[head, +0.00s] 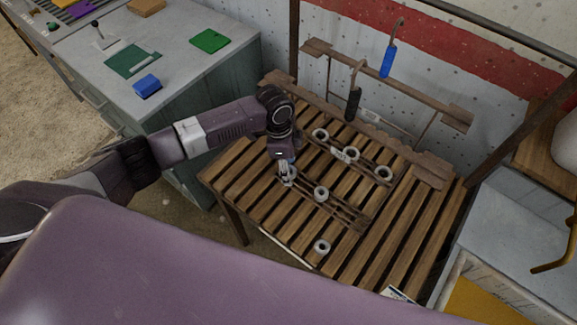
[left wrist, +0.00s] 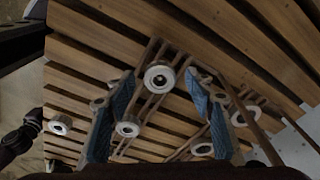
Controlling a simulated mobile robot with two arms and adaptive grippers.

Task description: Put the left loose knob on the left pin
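My left gripper (head: 287,174) points down over the slatted wooden table (head: 240,181), at the left end of the nearer rail. In the left wrist view its two blue-padded fingers (left wrist: 159,82) are open. A pale ring-shaped knob (left wrist: 159,78) with a dark hole shows between the fingertips; I cannot tell whether they touch it. Another knob (head: 321,194) is to the right of the gripper, and one (head: 322,246) lies alone near the table's front. Several knobs, including a left one (head: 320,135), are along the farther rail. The pins are too small to tell apart. My right gripper is out of view.
A wooden rack behind the table carries a black-handled hook (head: 353,92) and a blue-handled hook (head: 388,58). A grey cabinet (head: 190,60) with a blue block (head: 147,86) and green pieces stands left. The table's right half is largely clear.

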